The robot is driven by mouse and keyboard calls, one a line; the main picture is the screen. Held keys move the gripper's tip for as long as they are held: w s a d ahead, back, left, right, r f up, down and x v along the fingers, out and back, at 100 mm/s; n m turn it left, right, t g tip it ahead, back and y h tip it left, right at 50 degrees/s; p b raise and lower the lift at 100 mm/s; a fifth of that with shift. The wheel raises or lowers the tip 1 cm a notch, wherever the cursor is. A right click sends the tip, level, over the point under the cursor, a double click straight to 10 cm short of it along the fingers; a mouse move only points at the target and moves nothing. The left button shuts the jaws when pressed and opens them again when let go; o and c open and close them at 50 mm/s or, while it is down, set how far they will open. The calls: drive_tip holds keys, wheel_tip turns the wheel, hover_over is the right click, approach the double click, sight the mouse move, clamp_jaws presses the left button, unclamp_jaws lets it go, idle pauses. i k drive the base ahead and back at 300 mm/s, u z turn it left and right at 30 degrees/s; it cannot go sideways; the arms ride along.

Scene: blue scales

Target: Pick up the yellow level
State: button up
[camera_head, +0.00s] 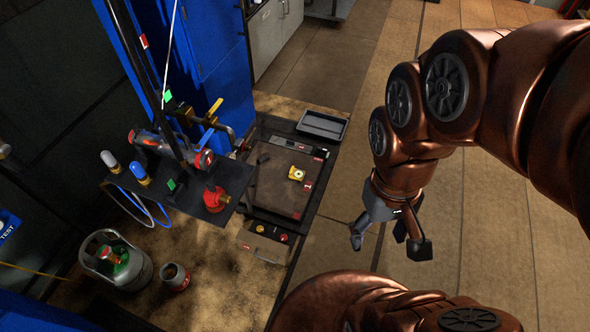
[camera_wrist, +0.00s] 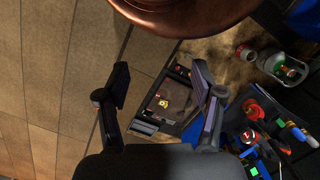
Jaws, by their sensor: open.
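My gripper (camera_head: 391,241) hangs to the right of the platform in the head view, apart from the level. In the wrist view my gripper (camera_wrist: 158,95) has its two fingers spread wide with nothing between them.
A grey tray (camera_head: 322,125) sits on the platform's far corner. A dark shelf (camera_head: 195,195) with red and blue fittings stands left of the level. A gas cylinder (camera_head: 113,260) and a small red canister (camera_head: 175,277) stand at lower left. Wooden floor to the right is clear.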

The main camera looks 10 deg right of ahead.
sight(297, 175)
drive_tip(key=z, duration=1.4)
drive_tip(key=i, duration=1.25)
drive_tip(key=u, duration=2.75)
